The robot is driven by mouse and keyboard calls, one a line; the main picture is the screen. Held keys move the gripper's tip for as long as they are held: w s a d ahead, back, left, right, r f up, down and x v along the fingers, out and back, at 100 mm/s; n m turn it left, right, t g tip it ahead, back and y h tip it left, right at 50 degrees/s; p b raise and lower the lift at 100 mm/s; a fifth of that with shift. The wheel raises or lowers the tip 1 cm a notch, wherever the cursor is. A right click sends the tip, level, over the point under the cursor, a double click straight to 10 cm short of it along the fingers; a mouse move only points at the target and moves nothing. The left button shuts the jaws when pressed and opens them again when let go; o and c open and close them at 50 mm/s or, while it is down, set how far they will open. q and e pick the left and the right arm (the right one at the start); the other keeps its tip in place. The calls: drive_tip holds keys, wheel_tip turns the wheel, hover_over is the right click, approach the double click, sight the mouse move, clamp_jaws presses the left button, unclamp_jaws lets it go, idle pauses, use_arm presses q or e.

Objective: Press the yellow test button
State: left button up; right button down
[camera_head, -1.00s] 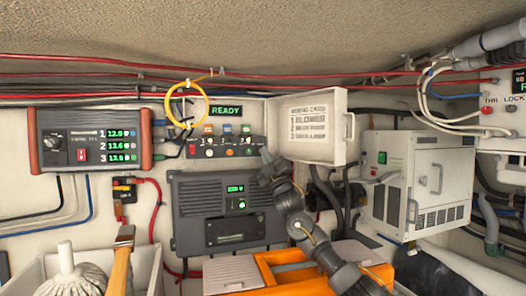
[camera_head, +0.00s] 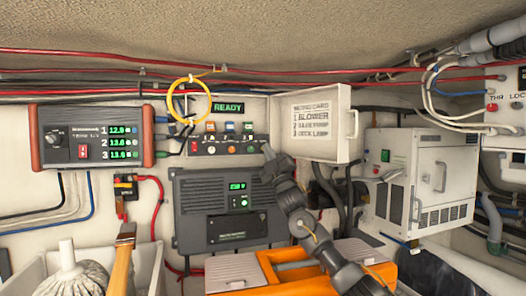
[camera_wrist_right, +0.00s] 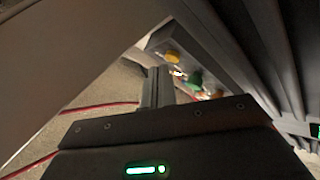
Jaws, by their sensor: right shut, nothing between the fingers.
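A grey control panel (camera_head: 222,146) with a row of small coloured buttons and switches is on the back wall, below the READY sign. My right gripper (camera_head: 267,149) is shut and empty, its tip at the panel's right end. In the right wrist view the shut fingers (camera_wrist_right: 159,86) point toward the panel. The yellow button (camera_wrist_right: 172,57) shows there close to the fingertips; a green button (camera_wrist_right: 196,78) is beside it. I see no clear contact with the yellow button. In the head view the button is too small to single out. My left gripper is out of view.
An open white door (camera_head: 310,124) with a printed card is right of the panel. A grey charger (camera_head: 226,207) is below. A yellow cable loop (camera_head: 189,98) hangs at the panel's upper left. A white unit (camera_head: 418,185) stands to the right.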

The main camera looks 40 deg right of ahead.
drive_tip(key=shift+f, duration=0.55)
drive_tip(key=shift+s+a+b, duration=0.3)
drive_tip(key=shift+s+b, duration=0.15)
drive_tip(key=shift+s, duration=0.3)
drive_tip(key=shift+s+a+b, duration=0.25)
drive_tip(key=shift+s+b, duration=0.15)
drive_tip(key=shift+s, duration=0.3)
drive_tip(key=shift+s+a+b, duration=0.3)
drive_tip(key=shift+s+b, duration=0.15)
drive_tip(key=shift+s, duration=0.3)
